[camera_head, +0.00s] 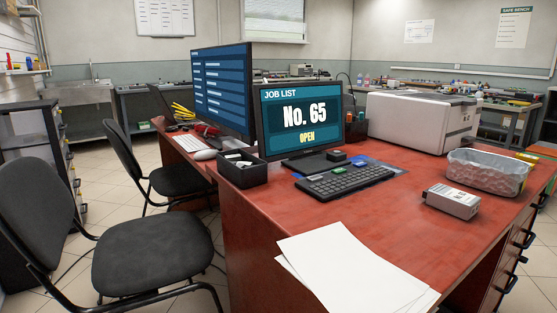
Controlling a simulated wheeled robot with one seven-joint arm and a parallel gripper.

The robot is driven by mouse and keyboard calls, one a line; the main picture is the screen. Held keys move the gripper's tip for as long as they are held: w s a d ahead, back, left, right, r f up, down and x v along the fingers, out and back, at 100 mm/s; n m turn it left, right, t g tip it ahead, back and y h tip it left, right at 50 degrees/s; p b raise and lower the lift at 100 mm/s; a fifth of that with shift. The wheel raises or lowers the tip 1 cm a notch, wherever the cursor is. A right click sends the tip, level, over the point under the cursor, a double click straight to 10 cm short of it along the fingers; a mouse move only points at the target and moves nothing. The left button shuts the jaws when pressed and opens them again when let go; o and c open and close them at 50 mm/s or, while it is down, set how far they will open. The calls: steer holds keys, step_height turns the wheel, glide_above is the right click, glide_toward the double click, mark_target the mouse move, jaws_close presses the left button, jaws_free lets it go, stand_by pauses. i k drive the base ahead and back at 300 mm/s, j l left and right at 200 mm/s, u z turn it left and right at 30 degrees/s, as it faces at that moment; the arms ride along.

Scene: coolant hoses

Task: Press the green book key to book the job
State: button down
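A monitor (302,117) on the red desk reads "JOB LIST", "No. 65" and "OPEN" in yellow. A dark keyboard (343,182) lies flat on the desk in front of it. My gripper is not in view.
The red desk (245,213) bears white papers (350,268), a grey-white box (453,201), a clear tray (488,171), a printer (422,119) and a black bin (241,170). A second monitor (222,88) stands at left. Black chairs (152,252) block the left side.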

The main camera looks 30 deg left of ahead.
mark_target(337, 172)
steer(key=j, duration=0.85)
steer(key=k+j, duration=0.1)
steer(key=j, duration=0.8)
